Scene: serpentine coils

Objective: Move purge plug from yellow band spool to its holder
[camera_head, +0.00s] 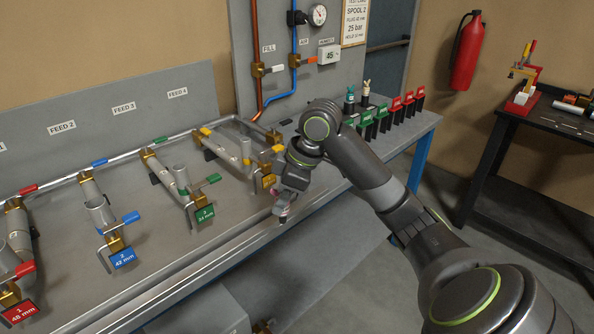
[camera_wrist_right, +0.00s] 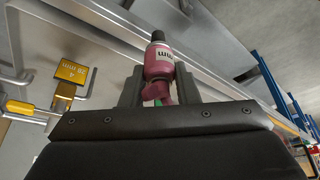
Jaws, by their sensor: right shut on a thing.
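My right gripper (camera_head: 283,208) is shut on a pink-red plug (camera_wrist_right: 158,66) with a black tip and a white label. In the right wrist view the plug sits between both fingers (camera_wrist_right: 159,90), black tip pointing away from the palm. In the head view the gripper hangs at the bench's front edge, just right of the yellow band spool (camera_head: 246,152) under FEED 4, and the plug is mostly hidden. The spool's yellow tag (camera_wrist_right: 70,72) shows at left in the wrist view, apart from the plug. I cannot tell which holder belongs to this plug. My left gripper is out of view.
Several green holders (camera_head: 366,123) and red holders (camera_head: 409,103) stand at the bench's right end, with a teal-topped piece (camera_head: 349,99) and a cream-topped piece (camera_head: 366,92) behind. Spools with blue, green and red marks stand to the left. A fire extinguisher (camera_head: 467,52) hangs on the wall.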

